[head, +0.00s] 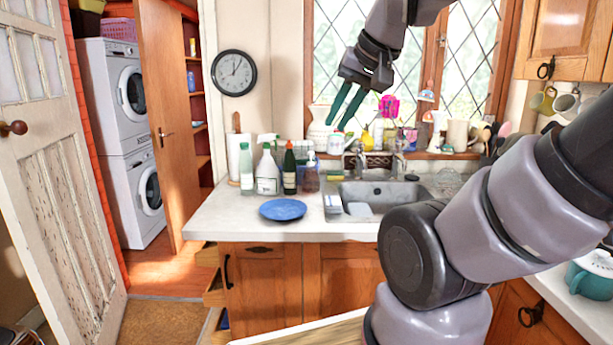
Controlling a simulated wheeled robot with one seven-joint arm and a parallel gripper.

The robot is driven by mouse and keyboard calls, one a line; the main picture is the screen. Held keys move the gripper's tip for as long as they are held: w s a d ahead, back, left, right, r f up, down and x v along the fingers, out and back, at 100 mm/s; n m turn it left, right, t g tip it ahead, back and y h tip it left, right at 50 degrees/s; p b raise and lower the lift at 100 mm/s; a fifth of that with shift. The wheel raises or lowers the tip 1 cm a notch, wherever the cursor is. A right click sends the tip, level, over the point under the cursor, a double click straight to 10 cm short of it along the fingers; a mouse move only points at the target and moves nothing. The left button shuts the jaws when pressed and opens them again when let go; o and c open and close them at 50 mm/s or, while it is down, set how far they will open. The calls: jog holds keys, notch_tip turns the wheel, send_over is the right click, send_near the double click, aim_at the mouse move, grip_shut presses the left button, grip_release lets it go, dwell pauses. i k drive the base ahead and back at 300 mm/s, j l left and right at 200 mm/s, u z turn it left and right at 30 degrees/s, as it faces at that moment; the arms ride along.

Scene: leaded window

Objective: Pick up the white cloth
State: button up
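A small pale piece that looks like the white cloth (333,204) lies at the left front edge of the metal sink (382,193). Another small whitish flat piece (360,209) lies just right of it; I cannot tell for sure which of the two is the cloth. My gripper (338,126) hangs in the air in front of the window, higher in the picture than the sink. Its two teal fingers are apart with nothing visible between them.
A blue plate (283,210) lies on the white counter (225,218) left of the sink. Several bottles, including a white spray bottle (267,175), stand behind it. A tap (398,163) rises behind the sink. A teal pot (592,277) stands at the right.

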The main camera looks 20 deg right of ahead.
aim_at(332, 204)
jog(key=i+j+z, duration=0.35)
jog(key=i+j, duration=0.15)
jog(key=i+j+z, duration=0.3)
jog(key=i+j, duration=0.15)
jog(key=j, duration=0.25)
